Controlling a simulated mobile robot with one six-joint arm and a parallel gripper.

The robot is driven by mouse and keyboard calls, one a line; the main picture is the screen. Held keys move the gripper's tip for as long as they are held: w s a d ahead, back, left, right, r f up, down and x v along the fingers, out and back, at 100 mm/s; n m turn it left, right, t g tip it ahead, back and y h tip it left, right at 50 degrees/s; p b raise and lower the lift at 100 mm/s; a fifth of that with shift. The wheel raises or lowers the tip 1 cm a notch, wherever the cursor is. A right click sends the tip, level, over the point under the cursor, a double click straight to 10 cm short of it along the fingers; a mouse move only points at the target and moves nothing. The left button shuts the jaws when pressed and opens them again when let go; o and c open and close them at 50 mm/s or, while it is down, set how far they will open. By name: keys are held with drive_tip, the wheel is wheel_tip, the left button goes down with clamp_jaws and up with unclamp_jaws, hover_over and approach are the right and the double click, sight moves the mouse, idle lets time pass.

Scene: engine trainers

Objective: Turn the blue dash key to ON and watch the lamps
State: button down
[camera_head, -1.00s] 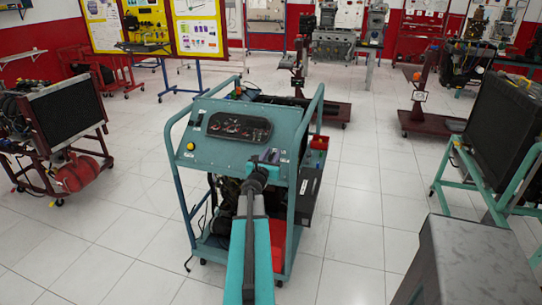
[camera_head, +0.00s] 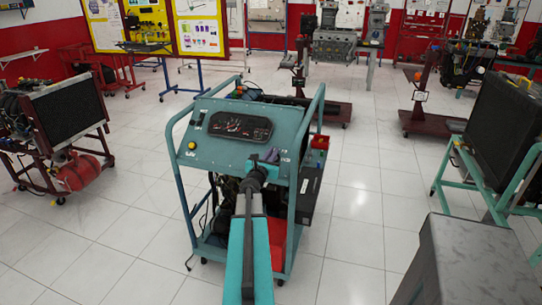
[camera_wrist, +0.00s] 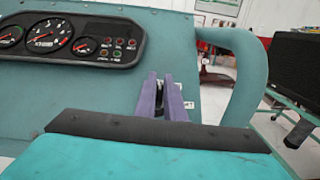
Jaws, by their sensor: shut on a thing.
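The teal dash panel (camera_head: 215,150) of the engine trainer faces me. Its black instrument cluster (camera_head: 240,127) also shows in the wrist view (camera_wrist: 75,62), with gauges at left and small red and green lamps (camera_wrist: 119,48) at right. I cannot tell for sure which lamps are lit. My gripper (camera_head: 269,157) is at the panel's right part. In the wrist view its two purple fingers (camera_wrist: 163,97) reach the panel, right of the cluster, and are shut on the dash key. The key is mostly hidden between them, so its colour and exact angle cannot be told.
The trainer's tubular teal frame (camera_wrist: 240,75) curves close on the right of my gripper. A yellow button (camera_head: 191,146) is on the panel's left. A grey box (camera_head: 470,260) stands front right.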

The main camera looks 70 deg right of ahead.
drive_tip(key=shift+d+m, duration=0.3)
drive_tip(key=shift+s+m+g, duration=0.1)
drive_tip(key=shift+m+g, duration=1.4)
drive_tip(key=shift+g, duration=0.1)
drive_tip(key=m+g+y, duration=0.1)
drive_tip(key=m, duration=0.1)
drive_tip(key=m+g+y, duration=0.1)
drive_tip(key=m+g, duration=0.1)
drive_tip(key=shift+s+f+m, duration=0.1)
drive_tip(key=shift+s+m, duration=0.05)
drive_tip(key=shift+m, duration=0.15)
drive_tip(key=shift+s+d+f+m+g+y+b, duration=0.15)
drive_tip(key=shift+m+g+y, duration=0.15)
drive_tip(key=shift+m+g, duration=0.2)
drive_tip(key=shift+w+a+f+m+g+y+b, duration=0.15)
drive_tip(key=shift+m+g+y, duration=0.2)
drive_tip(key=shift+m, duration=0.25)
drive_tip(key=shift+s+r+m+g, duration=0.15)
drive_tip(key=shift+m+g, duration=0.1)
drive_tip(key=shift+m, duration=0.15)
drive_tip(key=shift+a+y, duration=0.1)
drive_tip(key=shift+y, duration=0.15)
drive_tip(key=c, duration=1.8)
unclamp_jaws()
drive_tip(key=shift+c, duration=0.2)
